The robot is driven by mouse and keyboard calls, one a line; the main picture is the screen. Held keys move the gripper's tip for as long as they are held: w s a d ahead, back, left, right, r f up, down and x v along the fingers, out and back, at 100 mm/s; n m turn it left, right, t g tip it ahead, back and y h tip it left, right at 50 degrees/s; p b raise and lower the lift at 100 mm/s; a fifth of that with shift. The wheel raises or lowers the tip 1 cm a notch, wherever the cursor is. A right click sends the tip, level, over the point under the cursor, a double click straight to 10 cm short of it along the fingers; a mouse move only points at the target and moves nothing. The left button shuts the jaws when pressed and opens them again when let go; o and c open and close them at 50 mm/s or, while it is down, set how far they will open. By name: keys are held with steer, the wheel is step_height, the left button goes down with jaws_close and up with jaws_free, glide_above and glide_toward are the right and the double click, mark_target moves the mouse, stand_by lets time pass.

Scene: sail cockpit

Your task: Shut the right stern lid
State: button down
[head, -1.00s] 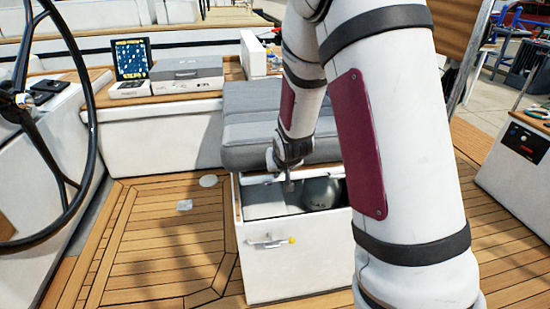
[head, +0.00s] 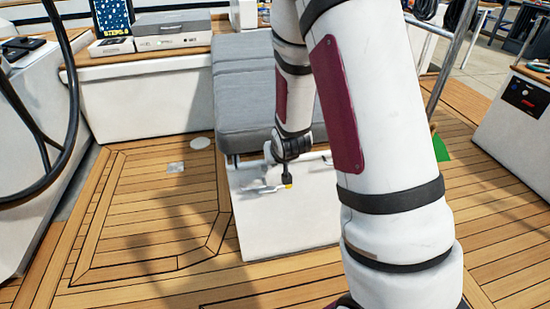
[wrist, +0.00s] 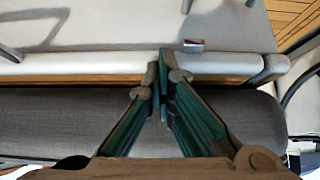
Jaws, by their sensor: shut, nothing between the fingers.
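The right stern lid with its grey cushion (head: 240,105) lies over the white locker (head: 285,220) in the head view. No opening into the locker shows, though my arm hides part of the lid's right side. I cannot tell whether a thin gap remains along the front edge. My gripper (head: 287,178) is shut and empty, pointing down at the lid's front edge. In the wrist view the shut fingers (wrist: 163,85) overlap the wooden strip between the dark cushion (wrist: 50,120) and the white rim (wrist: 60,63).
The steering wheel (head: 72,130) stands at the left. A chart screen (head: 112,14) and a grey box (head: 172,30) sit on the back bench. A white console (head: 515,125) is at the right. The teak floor (head: 150,215) left of the locker is clear.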

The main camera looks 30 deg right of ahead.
steer(key=shift+s+a+f, duration=0.15)
steer(key=shift+s+f, duration=0.2)
steer(key=shift+f, duration=0.45)
steer(key=w+v, duration=0.1)
steer(key=v, duration=1.1)
steer(key=shift+s+r, duration=0.3)
steer(key=shift+r, duration=0.35)
